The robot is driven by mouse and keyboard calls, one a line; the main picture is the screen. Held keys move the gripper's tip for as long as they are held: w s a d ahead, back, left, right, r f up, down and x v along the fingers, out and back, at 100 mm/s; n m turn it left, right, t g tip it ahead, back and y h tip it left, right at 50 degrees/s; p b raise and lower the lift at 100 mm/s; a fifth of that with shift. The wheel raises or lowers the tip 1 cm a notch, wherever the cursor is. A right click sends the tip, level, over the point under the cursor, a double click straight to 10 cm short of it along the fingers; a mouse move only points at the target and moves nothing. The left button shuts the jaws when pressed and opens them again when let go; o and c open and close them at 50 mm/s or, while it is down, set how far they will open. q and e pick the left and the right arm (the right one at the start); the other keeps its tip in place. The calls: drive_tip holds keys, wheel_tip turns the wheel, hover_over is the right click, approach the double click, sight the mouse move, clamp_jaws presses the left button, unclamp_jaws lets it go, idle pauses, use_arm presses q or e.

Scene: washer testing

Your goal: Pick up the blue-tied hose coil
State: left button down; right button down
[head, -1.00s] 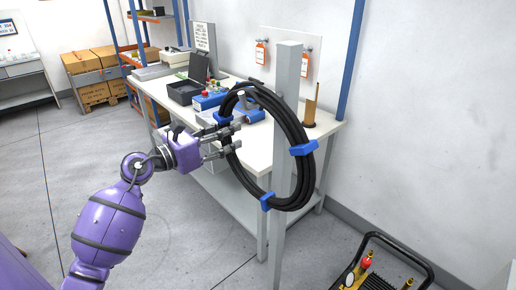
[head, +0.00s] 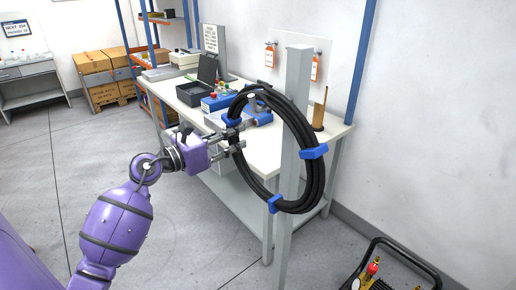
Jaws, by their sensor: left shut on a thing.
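The black hose coil (head: 262,185) hangs upright as a large ring at a grey post (head: 297,75), held together by blue ties, one of them on its right side (head: 314,152). A short grey peg (head: 253,103) shows inside the top of the ring. My left gripper (head: 241,135) comes in from the left and is shut on the coil's left side, just below the upper left blue tie (head: 230,121). The exact finger contact is small and partly hidden. My right gripper is not in view.
A white workbench (head: 265,155) stands behind the coil, with a black bin (head: 191,94), blue items and a wooden stand (head: 319,110). A black-framed cart with gauges (head: 375,270) is at lower right. Floor is clear at left.

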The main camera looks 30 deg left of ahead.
use_arm(q)
drive_tip(key=shift+r, duration=0.2)
drive_tip(key=shift+r, duration=0.65)
drive_tip(key=s+r, duration=0.1)
drive_tip(key=r, duration=0.1)
drive_tip(key=s+r, duration=0.2)
drive_tip(key=r, duration=0.1)
drive_tip(key=s+r, duration=0.2)
drive_tip(key=r, duration=0.1)
drive_tip(key=shift+s+p, duration=0.25)
drive_tip(key=shift+p, duration=0.05)
approach(229, 106)
drive_tip(key=shift+s+d+r+b, duration=0.2)
drive_tip(key=shift+s+d+r, duration=0.45)
drive_tip(key=shift+r, duration=0.2)
drive_tip(key=shift+s+d+r+b, duration=0.15)
drive_tip(key=shift+s+d+r, duration=0.35)
drive_tip(key=shift+d+r, duration=0.25)
